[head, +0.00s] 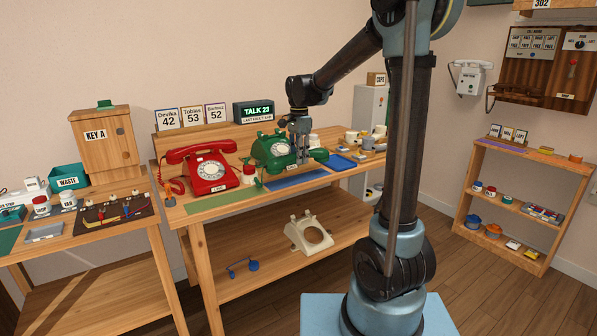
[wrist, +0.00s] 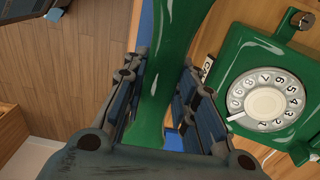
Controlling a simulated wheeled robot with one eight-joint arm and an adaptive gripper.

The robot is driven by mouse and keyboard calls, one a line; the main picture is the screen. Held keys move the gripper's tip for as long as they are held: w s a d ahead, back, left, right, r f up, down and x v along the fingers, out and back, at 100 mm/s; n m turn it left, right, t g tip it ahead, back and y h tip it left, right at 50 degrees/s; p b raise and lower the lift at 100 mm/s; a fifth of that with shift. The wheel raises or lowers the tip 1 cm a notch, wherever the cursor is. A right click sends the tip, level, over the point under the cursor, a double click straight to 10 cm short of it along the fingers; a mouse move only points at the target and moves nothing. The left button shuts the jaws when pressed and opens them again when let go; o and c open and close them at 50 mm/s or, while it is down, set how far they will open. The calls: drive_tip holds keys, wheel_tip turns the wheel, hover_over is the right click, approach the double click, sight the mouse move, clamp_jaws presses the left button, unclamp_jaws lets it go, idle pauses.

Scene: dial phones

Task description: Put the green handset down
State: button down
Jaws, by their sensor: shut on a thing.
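The green dial phone (head: 270,153) stands on the table right of the red phone (head: 207,174), with no handset on its cradle. Its white dial shows in the wrist view (wrist: 265,101), right of my gripper. My gripper (head: 303,158) is shut on the green handset (wrist: 163,75), which runs between the fingers (wrist: 165,110). In the head view one green end of the handset (head: 319,154) shows right of the fingers; the rest is partly hidden. A blue mat (head: 298,180) lies in front of the green phone.
A blue tray (head: 341,162) and cups (head: 352,136) stand to the right. A green mat (head: 210,201) lies before the red phone. A cream phone body (head: 308,234) sits on the lower shelf.

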drive_tip(key=shift+s+f, duration=0.1)
drive_tip(key=shift+f, duration=2.45)
drive_tip(key=c, duration=1.3)
unclamp_jaws()
